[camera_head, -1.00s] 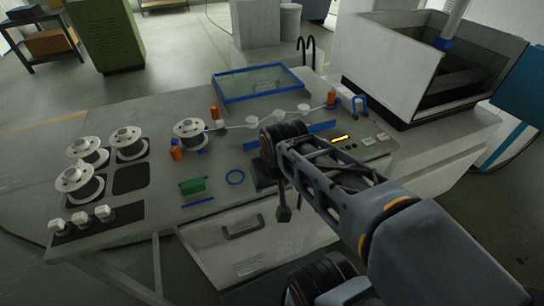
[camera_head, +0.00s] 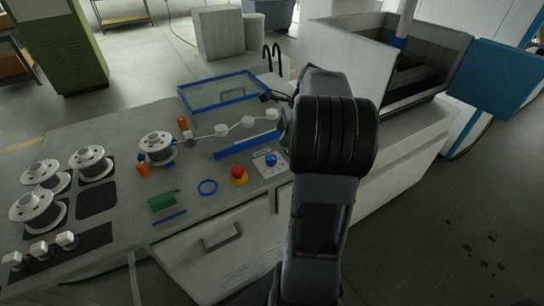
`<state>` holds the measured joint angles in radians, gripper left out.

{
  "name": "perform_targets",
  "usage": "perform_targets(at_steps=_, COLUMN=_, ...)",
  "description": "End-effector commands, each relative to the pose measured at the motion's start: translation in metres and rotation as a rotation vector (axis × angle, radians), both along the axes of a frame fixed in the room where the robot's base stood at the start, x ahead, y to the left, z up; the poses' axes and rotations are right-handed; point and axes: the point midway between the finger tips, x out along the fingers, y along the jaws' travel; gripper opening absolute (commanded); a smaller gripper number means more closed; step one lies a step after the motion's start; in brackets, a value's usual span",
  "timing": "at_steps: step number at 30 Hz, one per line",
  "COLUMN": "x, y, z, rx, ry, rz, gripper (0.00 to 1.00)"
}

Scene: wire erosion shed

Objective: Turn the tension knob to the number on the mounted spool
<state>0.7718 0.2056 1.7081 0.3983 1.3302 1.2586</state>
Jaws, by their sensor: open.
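The blue knob (camera_head: 271,159) stands on a pale plate with small marks, just left of my arm; it looks like the tension knob. Its setting is too small to read. The mounted spool (camera_head: 157,146), white-flanged, sits at the left end of the wire path. I cannot read a number on it. My gripper (camera_head: 271,97) is mostly hidden behind my raised arm; only a dark part shows at the arm's left, seen above and apart from the knob. It is open, and I see nothing held.
A red button on a yellow base (camera_head: 239,175) is left of the knob. White rollers (camera_head: 248,122), a blue bar (camera_head: 245,146) and a blue-framed tray (camera_head: 227,91) lie behind.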

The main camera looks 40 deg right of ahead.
Motion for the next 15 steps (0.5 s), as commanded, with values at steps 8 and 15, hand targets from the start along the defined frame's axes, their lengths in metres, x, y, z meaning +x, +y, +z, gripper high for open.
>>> perform_targets(at_steps=8, x=0.011, y=0.018, z=-0.051, rx=0.002, ry=0.002, rz=0.003, gripper=0.65)
perform_targets(at_steps=15, x=0.017, y=0.028, z=-0.079, rx=0.000, ry=0.001, rz=0.004, gripper=0.65)
